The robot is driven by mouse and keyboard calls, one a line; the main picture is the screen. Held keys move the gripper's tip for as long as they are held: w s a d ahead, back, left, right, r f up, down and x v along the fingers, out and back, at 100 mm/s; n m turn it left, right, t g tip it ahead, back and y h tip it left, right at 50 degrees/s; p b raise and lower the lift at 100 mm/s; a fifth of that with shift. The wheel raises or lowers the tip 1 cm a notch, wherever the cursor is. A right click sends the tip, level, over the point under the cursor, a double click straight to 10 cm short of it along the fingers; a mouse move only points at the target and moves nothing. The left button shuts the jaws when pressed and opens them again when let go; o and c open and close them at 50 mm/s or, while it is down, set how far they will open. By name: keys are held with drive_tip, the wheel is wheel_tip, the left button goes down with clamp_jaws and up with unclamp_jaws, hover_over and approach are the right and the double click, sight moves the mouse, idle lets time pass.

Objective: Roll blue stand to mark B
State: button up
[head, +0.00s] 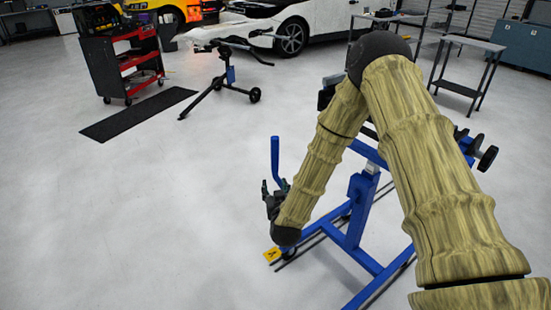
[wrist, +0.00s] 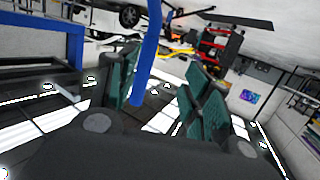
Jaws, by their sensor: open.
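The blue stand (head: 358,205) is a wheeled blue frame on the floor at centre right in the head view, partly hidden behind my arm. Its upright blue handle (head: 275,158) rises at its left side. The handle shows as a blue bar in the wrist view (wrist: 148,50). My gripper (head: 275,187) is open at the lower part of the handle. In the wrist view its teal fingers (wrist: 160,82) are spread, with the bar's end in the gap between them; contact cannot be told. A yellow mark A (head: 271,254) lies by the stand's near left wheel. I see no mark B.
A black stand with wheels (head: 228,78) is farther back. A red tool cart (head: 125,60) and a black mat (head: 138,113) are at the left. A grey side table (head: 472,42) stands back right. The floor at left and front is clear.

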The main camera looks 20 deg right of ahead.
drive_tip(key=m+t+h, duration=0.1)
drive_tip(key=t+h, duration=0.1)
approach(275, 153)
drive_tip(key=x, duration=1.1)
drive_tip(key=shift+w+d, duration=0.1)
drive_tip(key=shift+w, duration=0.15)
clamp_jaws()
